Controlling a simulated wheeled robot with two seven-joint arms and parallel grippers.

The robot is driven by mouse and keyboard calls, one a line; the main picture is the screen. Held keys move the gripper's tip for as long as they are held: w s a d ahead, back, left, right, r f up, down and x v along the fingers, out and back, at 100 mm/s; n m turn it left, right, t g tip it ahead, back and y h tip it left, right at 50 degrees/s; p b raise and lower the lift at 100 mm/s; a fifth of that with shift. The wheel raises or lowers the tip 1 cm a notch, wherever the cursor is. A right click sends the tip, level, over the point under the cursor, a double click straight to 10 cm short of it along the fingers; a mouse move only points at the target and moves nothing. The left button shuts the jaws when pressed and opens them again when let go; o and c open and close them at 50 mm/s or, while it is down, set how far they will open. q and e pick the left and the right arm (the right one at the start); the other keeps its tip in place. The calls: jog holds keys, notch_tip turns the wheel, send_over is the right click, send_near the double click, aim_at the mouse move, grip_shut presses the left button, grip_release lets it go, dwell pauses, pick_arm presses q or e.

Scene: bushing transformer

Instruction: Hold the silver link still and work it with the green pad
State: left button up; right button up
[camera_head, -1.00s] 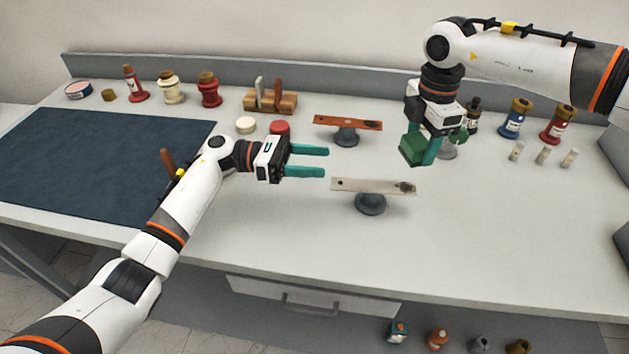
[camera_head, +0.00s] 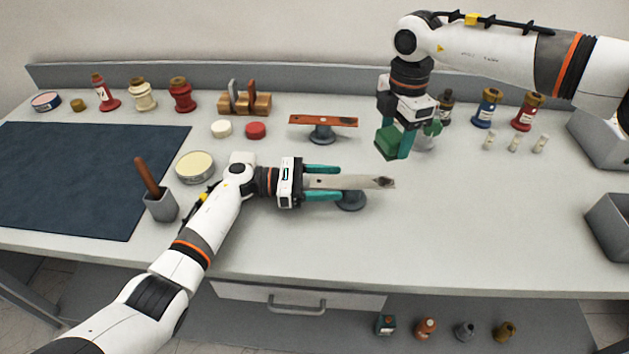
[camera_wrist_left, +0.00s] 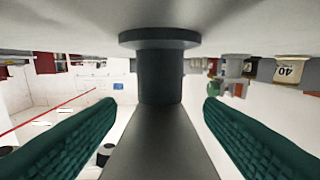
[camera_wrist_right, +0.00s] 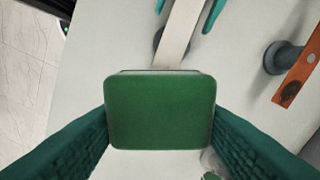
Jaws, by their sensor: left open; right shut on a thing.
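The silver link (camera_head: 350,182) is a flat pale bar with a dark patch at its right end, resting on a round grey stand (camera_head: 351,201). My left gripper (camera_head: 322,182) is open, its teal fingers on either side of the link's left part, not closed on it. In the left wrist view the link (camera_wrist_left: 160,140) runs between the two spread fingers. My right gripper (camera_head: 396,150) is shut on the green pad (camera_head: 388,141) and holds it above the table, behind and right of the link. The pad (camera_wrist_right: 160,110) fills the middle of the right wrist view.
An orange-brown bar (camera_head: 323,120) lies on another stand behind the link. A tin (camera_head: 195,167) and a cup with a brown handle (camera_head: 160,205) stand left of my left arm. Grey bins (camera_head: 612,222) are at the right edge. The table front right is clear.

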pick_arm(q)
grip_shut()
dwell(0.4)
